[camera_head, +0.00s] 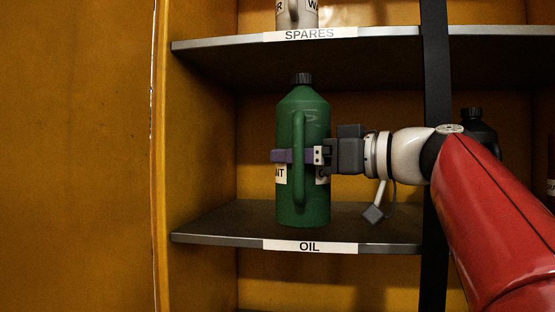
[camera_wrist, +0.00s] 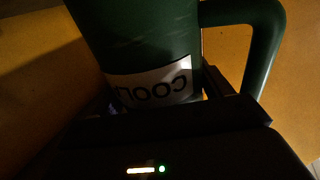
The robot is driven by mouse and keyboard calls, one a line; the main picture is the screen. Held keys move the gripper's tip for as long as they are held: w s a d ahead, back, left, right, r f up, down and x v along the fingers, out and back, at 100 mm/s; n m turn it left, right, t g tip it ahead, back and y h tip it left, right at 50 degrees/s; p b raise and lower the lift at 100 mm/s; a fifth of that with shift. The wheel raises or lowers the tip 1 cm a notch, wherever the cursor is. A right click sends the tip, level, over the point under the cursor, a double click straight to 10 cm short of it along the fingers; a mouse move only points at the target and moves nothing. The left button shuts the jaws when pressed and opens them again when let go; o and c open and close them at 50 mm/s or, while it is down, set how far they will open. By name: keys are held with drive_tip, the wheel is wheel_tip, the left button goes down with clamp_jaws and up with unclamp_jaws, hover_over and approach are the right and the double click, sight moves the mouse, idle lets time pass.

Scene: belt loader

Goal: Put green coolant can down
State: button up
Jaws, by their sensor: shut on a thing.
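The green coolant can (camera_head: 303,110) is upright at the shelf labelled OIL, with its black cap on top and its handle toward the camera. Its base shows just above the shelf's front edge; I cannot tell whether it touches the shelf. My gripper (camera_head: 300,155) comes from the right and is shut around the can's middle, across the handle and over part of the white label. In the wrist view the can (camera_wrist: 140,35) fills the upper part, with its label and handle showing, and my gripper (camera_wrist: 160,105) is dark below it.
The OIL shelf (camera_head: 385,235) has bare room right of the can. The SPARES shelf (camera_head: 220,42) is above the cap and carries a white container (camera_head: 297,14). A black post (camera_head: 436,90) stands at right, with a dark container (camera_head: 480,128) behind my arm. A yellow wall (camera_head: 80,150) is left.

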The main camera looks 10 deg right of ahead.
drive_tip(key=w+d+p, duration=0.1)
drive_tip(key=w, duration=0.2)
drive_tip(key=w+d+p, duration=0.1)
drive_tip(key=w, duration=0.2)
drive_tip(key=w+d, duration=0.1)
drive_tip(key=w, duration=0.3)
drive_tip(key=shift+w+d+r+p, duration=0.1)
drive_tip(key=shift+r+p, duration=0.1)
drive_tip(key=shift+p, duration=0.2)
drive_tip(key=shift+w+d+f, duration=0.1)
drive_tip(key=shift+w+f, duration=0.1)
drive_tip(key=shift+f, duration=0.7)
drive_tip(key=shift+w+f, duration=0.15)
drive_tip(key=shift+f, duration=0.75)
drive_tip(key=shift+f+b, duration=0.2)
drive_tip(key=shift+b, duration=0.25)
drive_tip(key=o, duration=1.8)
drive_tip(key=shift+c, duration=0.2)
drive_tip(key=v, duration=0.7)
drive_tip(key=shift+d+b, duration=0.25)
drive_tip(key=shift+b, duration=0.2)
drive_tip(key=shift+s+r, duration=0.1)
drive_tip(key=shift+s, duration=0.05)
